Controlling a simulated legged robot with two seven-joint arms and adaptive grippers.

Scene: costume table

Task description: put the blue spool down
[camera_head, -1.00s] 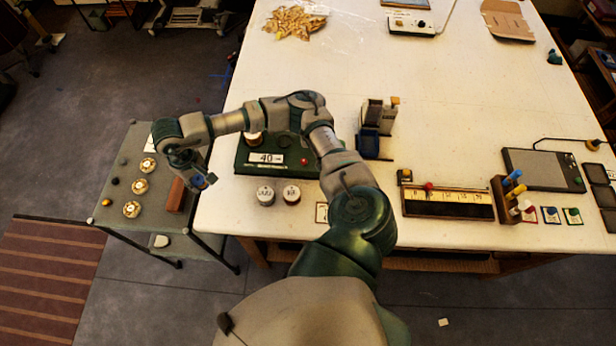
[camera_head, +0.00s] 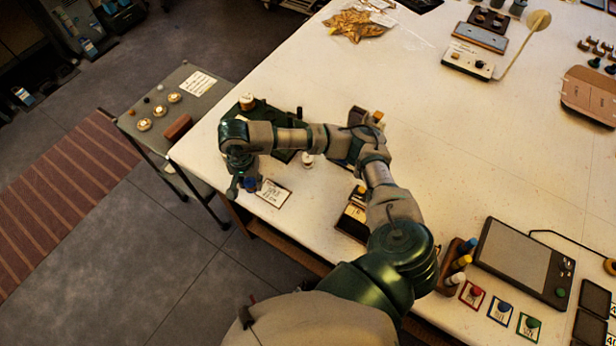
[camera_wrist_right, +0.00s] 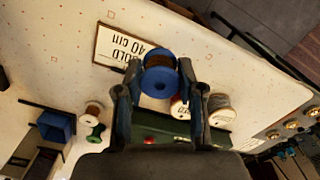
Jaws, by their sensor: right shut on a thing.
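The blue spool (camera_wrist_right: 158,80), with a brown winding behind its blue flange, is between the two fingers of my right gripper (camera_wrist_right: 156,84) in the wrist view. The gripper is shut on it. In the head view my right gripper (camera_head: 246,182) is at the front left edge of the white table, with a bit of the blue spool (camera_head: 251,184) showing. A framed white card (camera_head: 273,193) reading "40 cm" lies just right of it. In the wrist view the spool overlaps one end of this card (camera_wrist_right: 112,48). I cannot tell whether the spool touches the table. My left gripper is out of view.
A pale-topped spool (camera_head: 307,160) stands behind the card, near the dark green scale (camera_head: 285,155), partly hidden by my arm. A grey side table (camera_head: 200,108) with several round pieces stands at the left. The table's centre (camera_head: 440,130) is clear.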

